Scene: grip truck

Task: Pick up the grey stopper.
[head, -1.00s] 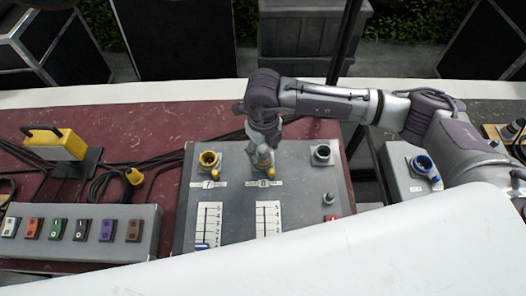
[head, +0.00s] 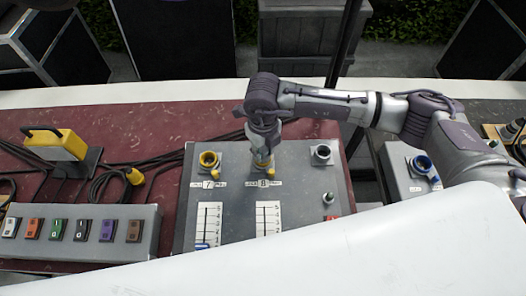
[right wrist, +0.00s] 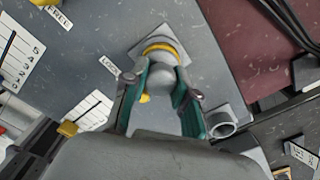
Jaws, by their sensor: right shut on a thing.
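The grey stopper (right wrist: 153,82) sits at the yellow-ringed socket (right wrist: 172,46) on the grey panel. The right wrist view shows it between the two green-padded fingers of my right gripper (right wrist: 162,72), which is shut on it. In the head view my right gripper (head: 263,153) points down over that socket, whose yellow part (head: 263,166) shows beneath it. The gripper hides most of the stopper there. My left gripper is not in view.
The grey panel (head: 230,232) also holds another yellow-ringed socket (head: 209,159), an empty grey socket (head: 321,154), scales and a small knob (head: 328,199). A switch box (head: 90,250) stands at the left. A blue-ringed socket (head: 421,164) is at the right.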

